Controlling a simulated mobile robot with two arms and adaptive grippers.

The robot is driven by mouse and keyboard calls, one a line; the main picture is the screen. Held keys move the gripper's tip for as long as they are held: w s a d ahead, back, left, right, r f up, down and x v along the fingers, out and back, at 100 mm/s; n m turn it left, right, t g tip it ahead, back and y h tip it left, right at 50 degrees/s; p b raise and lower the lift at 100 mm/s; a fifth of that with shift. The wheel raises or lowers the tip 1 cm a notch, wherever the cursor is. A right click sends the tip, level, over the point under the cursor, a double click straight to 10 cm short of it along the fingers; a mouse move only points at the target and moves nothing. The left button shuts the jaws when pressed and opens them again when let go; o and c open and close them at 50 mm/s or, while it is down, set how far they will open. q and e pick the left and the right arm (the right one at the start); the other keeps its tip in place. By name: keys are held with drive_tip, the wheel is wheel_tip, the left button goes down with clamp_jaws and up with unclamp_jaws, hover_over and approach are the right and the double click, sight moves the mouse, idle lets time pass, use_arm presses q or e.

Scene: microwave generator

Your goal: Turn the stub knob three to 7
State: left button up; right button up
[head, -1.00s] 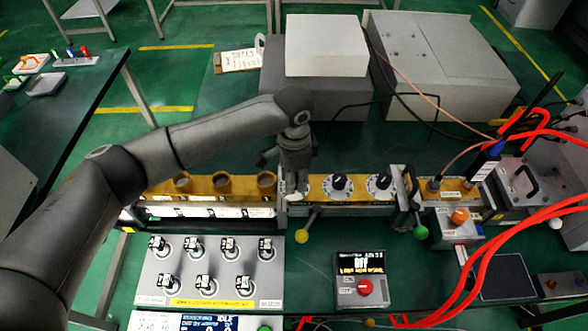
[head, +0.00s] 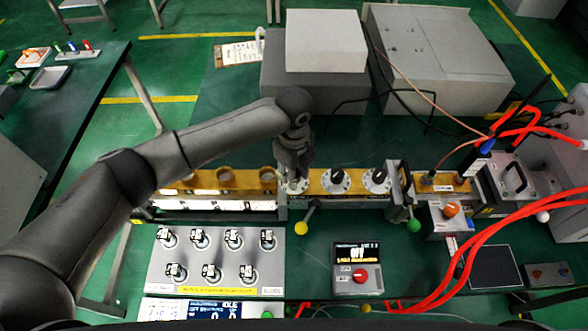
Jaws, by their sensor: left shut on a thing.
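A brass-coloured waveguide section (head: 318,187) carries three dark stub knobs on white numbered dials in the head view. The middle knob (head: 337,177) and the right knob (head: 378,176) are in plain sight. My left gripper (head: 294,180) points down over the leftmost dial (head: 298,188) and is shut on that dial's knob. The gripper hides the knob and most of its dial, so I cannot read its setting. The numbers on the dials are too small to read. My right gripper is not in view.
A yellow-knobbed lever (head: 301,228) and a green-knobbed lever (head: 414,225) stick out in front of the waveguide. Red cables (head: 455,250) sweep across the right.

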use_arm(q)
drive_tip(key=m, duration=0.2)
drive_tip(key=shift+r+m, duration=0.1)
drive_tip(key=shift+m, duration=0.3)
drive_tip(key=m, duration=0.3)
drive_tip(key=shift+m, duration=0.3)
drive_tip(key=m, duration=0.3)
drive_tip(key=shift+w+m, duration=0.1)
drive_tip(key=shift+m, duration=0.2)
drive_tip(key=m, duration=0.3)
drive_tip(key=shift+m+b, duration=0.4)
drive_tip(key=m+b, duration=0.1)
drive_tip(key=m, duration=0.3)
drive_tip(key=m+b, duration=0.2)
drive_tip(key=shift+m, duration=0.4)
drive_tip(key=shift+m+b, duration=0.4)
